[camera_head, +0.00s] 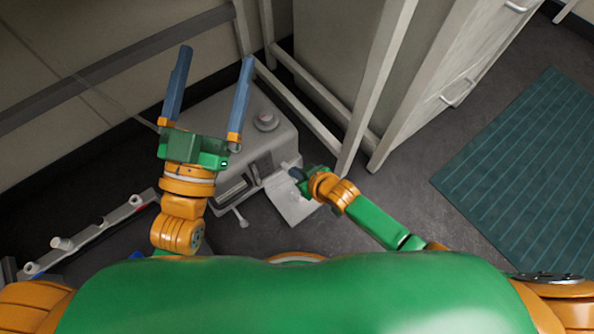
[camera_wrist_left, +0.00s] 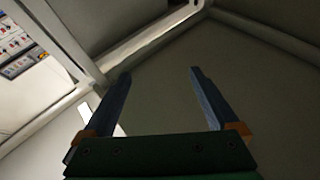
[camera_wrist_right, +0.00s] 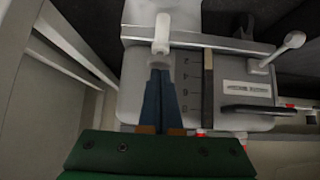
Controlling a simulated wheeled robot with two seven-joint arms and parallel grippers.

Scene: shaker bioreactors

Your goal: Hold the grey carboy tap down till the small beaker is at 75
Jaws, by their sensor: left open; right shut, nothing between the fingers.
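The grey carboy (camera_head: 222,112) stands on the floor in the head view, with a round cap on top. In the right wrist view its front (camera_wrist_right: 135,92) shows a dark level strip and a numbered scale. A pale tap (camera_wrist_right: 162,35) sticks out at the top there. My right gripper (camera_wrist_right: 160,74) is shut and empty, its tips at the tap's end; whether they touch I cannot tell. It also shows in the head view (camera_head: 295,174), beside the carboy's front. My left gripper (camera_head: 212,55) is open and empty, raised at the left. I cannot make out the small beaker.
A rail with several pale knobs (camera_head: 95,230) lies at the left. A pale frame and cabinet (camera_head: 437,75) stand behind. A green mat (camera_head: 525,170) lies at the right.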

